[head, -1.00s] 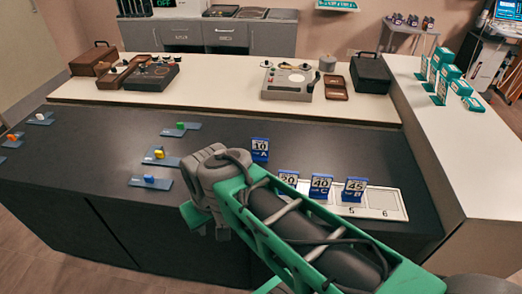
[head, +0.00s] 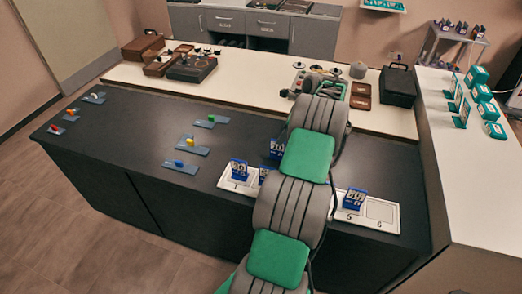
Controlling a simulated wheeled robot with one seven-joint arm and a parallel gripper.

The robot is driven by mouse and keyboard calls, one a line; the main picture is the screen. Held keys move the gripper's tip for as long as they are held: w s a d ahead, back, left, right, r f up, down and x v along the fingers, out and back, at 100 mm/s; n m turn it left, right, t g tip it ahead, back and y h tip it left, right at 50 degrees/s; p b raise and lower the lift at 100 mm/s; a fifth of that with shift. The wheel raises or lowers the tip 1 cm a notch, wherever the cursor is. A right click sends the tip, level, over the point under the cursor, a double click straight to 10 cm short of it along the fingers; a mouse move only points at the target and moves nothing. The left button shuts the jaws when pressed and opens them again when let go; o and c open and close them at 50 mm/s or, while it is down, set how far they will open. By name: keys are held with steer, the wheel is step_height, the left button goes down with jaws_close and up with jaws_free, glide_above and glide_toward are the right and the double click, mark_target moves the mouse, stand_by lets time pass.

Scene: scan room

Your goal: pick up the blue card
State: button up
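On the strip (head: 381,211), a card (head: 239,168) stands at the left end. Another card (head: 263,175) beside it is partly covered by my arm. A further card (head: 354,199) stands at the place marked 5. The place marked 6 is empty. My arm rises across the middle of the strip and hides part of it.
Small blue plates with coloured pegs (head: 180,167) lie on the counter's left half. A raised pale bench (head: 235,85) behind holds a dark console (head: 192,68) and a black case (head: 397,86). Teal boxes (head: 477,75) stand on the right-hand white counter (head: 481,160).

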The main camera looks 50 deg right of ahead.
mark_target(271, 154)
steer(key=p+x, duration=0.1)
steer(key=x, duration=0.7)
steer(key=shift+s, duration=0.15)
jaws_close()
stand_by(0.3)
